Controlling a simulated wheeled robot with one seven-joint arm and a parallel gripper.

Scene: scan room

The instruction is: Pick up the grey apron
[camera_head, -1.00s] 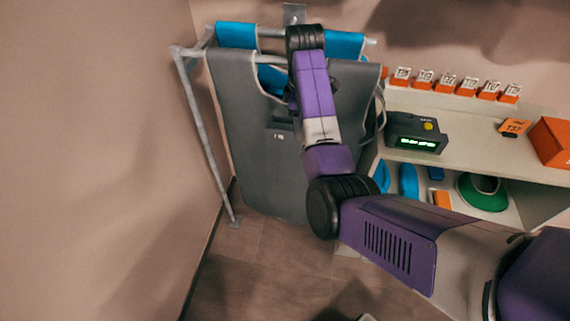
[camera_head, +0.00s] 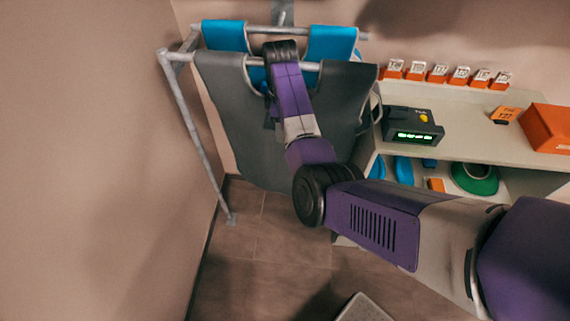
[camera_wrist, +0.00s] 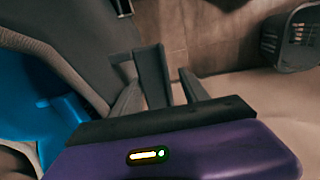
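The grey apron (camera_head: 245,125) hangs over the rack's front rail in the head view, with its hem swung up off the floor and curved. In the wrist view, grey cloth (camera_wrist: 85,55) fills the upper left beside my fingers. My gripper (camera_wrist: 155,80) shows there with two fingers standing apart and a dark grey upright piece between them. I cannot tell whether this piece is a fold of the apron or a gripper part. In the head view, my wrist stands in front of the apron's neckline and hides the fingertips.
A blue apron (camera_head: 332,42) hangs on the rail behind; blue cloth shows in the wrist view (camera_wrist: 45,110). The metal rack (camera_head: 190,120) stands near the left wall. A shelf unit (camera_head: 465,125) at right holds a dark device (camera_head: 412,125) and several orange tags. The front floor (camera_head: 250,260) is mostly clear.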

